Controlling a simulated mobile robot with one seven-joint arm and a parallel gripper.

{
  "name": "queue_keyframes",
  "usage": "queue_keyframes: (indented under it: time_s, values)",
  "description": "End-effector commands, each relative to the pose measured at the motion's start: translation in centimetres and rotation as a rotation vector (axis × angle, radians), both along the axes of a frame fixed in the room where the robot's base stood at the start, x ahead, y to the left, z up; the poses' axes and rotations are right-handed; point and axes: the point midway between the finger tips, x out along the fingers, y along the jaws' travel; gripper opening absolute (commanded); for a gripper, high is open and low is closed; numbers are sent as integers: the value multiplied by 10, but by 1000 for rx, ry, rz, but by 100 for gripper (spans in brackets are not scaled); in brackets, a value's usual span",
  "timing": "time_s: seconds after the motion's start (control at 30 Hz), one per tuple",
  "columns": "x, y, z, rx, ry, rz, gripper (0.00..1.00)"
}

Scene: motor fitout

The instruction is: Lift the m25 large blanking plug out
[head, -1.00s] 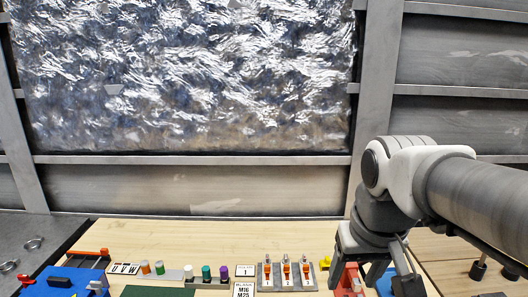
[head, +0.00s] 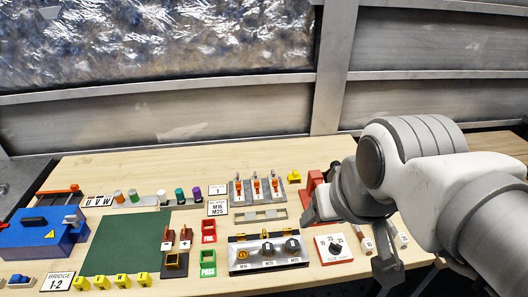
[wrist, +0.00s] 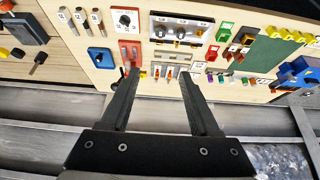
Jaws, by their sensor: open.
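A silver panel (head: 240,266) with a dark top edge stands on the table, left of my gripper in the head view. It carries black round plugs, one in the middle (head: 268,250) and one at the right (head: 292,247), and a yellow-marked part at its left. Its small labels are too blurred to tell surely which plug is the M25. The panel also shows at the top of the wrist view (wrist: 158,33). My gripper (head: 348,242) is open and empty, to the right of the panel and apart from it. Its two fingers show spread in the wrist view (wrist: 159,75).
A dial plate (head: 334,259) lies between the panel and my gripper. A red block (head: 315,186) and a grey rack with orange levers (head: 257,199) stand behind. A green mat (head: 125,245), red and green bins and a blue box (head: 38,237) are at left.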

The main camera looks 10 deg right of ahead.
Motion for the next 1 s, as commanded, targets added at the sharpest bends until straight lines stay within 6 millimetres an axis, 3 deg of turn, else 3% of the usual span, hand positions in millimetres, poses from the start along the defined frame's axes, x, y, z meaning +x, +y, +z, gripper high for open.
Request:
queue_keyframes:
  time_s: [0.47, 0.53, 0.63, 1.0]
  values:
    - [0, 0, 0, 0, 0, 0, 62]
    - [0, 0, 0, 2, 2, -2, 75]
    - [5, 1, 0, 25, 18, -23, 76]
    - [63, 3, -23, 247, 249, -397, 76]
